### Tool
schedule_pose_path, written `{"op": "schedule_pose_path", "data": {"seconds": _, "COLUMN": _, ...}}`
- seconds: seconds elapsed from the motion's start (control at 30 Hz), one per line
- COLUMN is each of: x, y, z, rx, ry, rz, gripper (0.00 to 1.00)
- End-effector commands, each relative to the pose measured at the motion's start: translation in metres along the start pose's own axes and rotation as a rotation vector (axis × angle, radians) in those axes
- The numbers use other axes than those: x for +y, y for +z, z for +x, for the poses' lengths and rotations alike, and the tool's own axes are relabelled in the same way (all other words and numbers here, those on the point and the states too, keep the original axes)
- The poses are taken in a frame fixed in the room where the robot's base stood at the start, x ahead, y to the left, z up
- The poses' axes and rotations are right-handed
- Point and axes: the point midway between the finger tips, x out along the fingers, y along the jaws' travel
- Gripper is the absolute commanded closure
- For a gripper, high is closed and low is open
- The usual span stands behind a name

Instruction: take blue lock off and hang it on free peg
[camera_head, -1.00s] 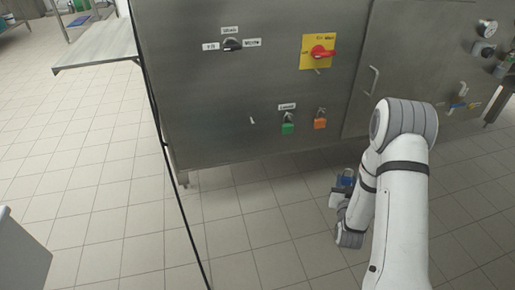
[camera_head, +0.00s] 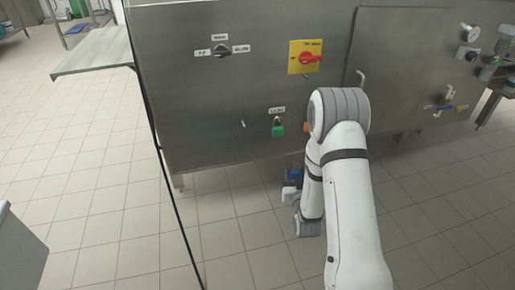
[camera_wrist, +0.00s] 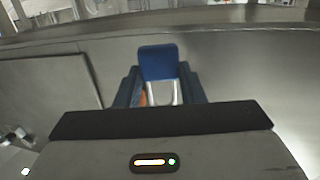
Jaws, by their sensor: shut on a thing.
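The blue lock (camera_wrist: 158,62) is in my gripper (camera_wrist: 160,88), with its blue body up and its grey shackle partly showing between the dark blue fingers. In the head view my gripper (camera_head: 293,177) is low, in front of the cabinet's lower edge, beside my white arm. The bare peg (camera_head: 243,124) sticks out of the cabinet front, up and to the left of my gripper. A green lock (camera_head: 278,130) hangs on the peg to its right. An orange lock (camera_head: 306,127) beyond that is mostly hidden by my arm.
The steel cabinet (camera_head: 215,110) carries a red switch on a yellow plate (camera_head: 306,57) and a black selector (camera_head: 222,51) above the pegs. A door handle (camera_head: 361,78) sticks out at the right. A dark cable (camera_head: 160,160) runs down left. Tiled floor is clear.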

Motion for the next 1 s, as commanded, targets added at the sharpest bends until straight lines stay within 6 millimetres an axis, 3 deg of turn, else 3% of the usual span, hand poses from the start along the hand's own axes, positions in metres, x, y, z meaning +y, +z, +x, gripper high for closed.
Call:
{"op": "schedule_pose_path", "data": {"seconds": 0.03, "x": -0.015, "y": -0.025, "z": 0.001, "rx": -0.006, "ry": -0.046, "rz": 0.002, "gripper": 0.89}}
{"op": "schedule_pose_path", "data": {"seconds": 0.2, "x": -0.075, "y": -0.082, "z": -0.005, "rx": -0.078, "ry": -0.238, "rz": -0.011, "gripper": 0.89}}
{"op": "schedule_pose_path", "data": {"seconds": 0.4, "x": -0.126, "y": -0.127, "z": -0.024, "rx": -0.154, "ry": -0.406, "rz": -0.064, "gripper": 0.89}}
{"op": "schedule_pose_path", "data": {"seconds": 0.63, "x": -0.142, "y": -0.137, "z": -0.031, "rx": -0.186, "ry": -0.462, "rz": -0.093, "gripper": 0.89}}
{"op": "schedule_pose_path", "data": {"seconds": 1.0, "x": -0.145, "y": -0.136, "z": -0.012, "rx": -0.187, "ry": -0.46, "rz": -0.092, "gripper": 0.89}}
